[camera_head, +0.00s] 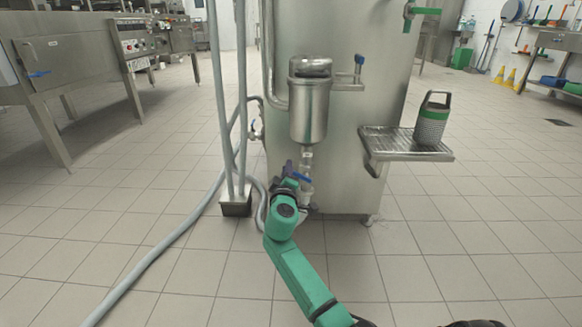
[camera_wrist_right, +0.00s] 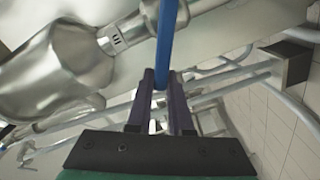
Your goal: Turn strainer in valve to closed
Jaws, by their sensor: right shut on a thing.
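The strainer (camera_head: 309,108) is a shiny metal cylinder mounted on the front of a tall steel tank. Below its cone is a small valve (camera_head: 306,160) with a blue lever handle (camera_head: 302,177). My right gripper (camera_head: 289,169) is at this valve, at the end of the green arm. In the right wrist view the blue handle (camera_wrist_right: 167,38) runs up from between the two dark fingers of my right gripper (camera_wrist_right: 161,88), which are shut on it. Metal piping and a rounded metal body show beside it. The valve's exact angle is hard to tell. My left gripper is not in view.
The steel tank (camera_head: 372,95) stands behind the valve. A drip shelf (camera_head: 380,146) on the right holds a grey-green canister (camera_head: 431,122). Vertical pipes (camera_head: 229,100) and a grey hose (camera_head: 160,252) are on the left. The tiled floor in front is mostly clear.

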